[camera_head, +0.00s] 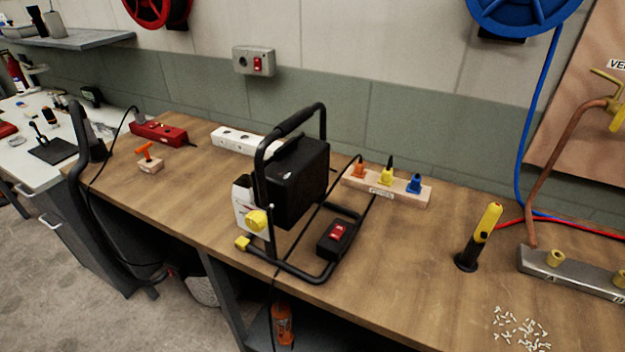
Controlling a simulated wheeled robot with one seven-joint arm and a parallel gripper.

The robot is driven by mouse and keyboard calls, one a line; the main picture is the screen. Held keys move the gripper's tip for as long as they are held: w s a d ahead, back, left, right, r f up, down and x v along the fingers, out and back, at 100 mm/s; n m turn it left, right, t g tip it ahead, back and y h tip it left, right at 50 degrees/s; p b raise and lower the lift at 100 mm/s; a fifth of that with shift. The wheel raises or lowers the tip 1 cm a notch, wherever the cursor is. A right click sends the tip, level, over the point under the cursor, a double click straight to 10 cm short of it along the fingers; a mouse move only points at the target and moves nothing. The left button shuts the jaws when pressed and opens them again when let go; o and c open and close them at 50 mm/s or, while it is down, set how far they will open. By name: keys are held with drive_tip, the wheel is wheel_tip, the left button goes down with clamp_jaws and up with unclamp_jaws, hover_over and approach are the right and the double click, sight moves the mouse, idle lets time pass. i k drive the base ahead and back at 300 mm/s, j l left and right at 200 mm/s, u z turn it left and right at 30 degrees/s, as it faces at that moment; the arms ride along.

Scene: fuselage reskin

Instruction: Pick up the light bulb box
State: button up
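A small white box-like object (241,198) stands on the wooden workbench, partly hidden by the tube frame of a black work lamp (299,185). It may be the light bulb box, but its markings are too small to read. The lamp's frame and its yellow knob (256,221) are in front of it. My gripper is not in view.
The workbench (190,200) holds a white power strip (236,139), a red strip (158,132), a wooden block with colored plugs (404,188), a black switch box (336,237), a yellow-black handheld light (480,236) and scattered white pieces (521,329). Black cables cross near the lamp.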

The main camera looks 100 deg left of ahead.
sight(242, 186)
drive_tip(key=u, duration=2.65)
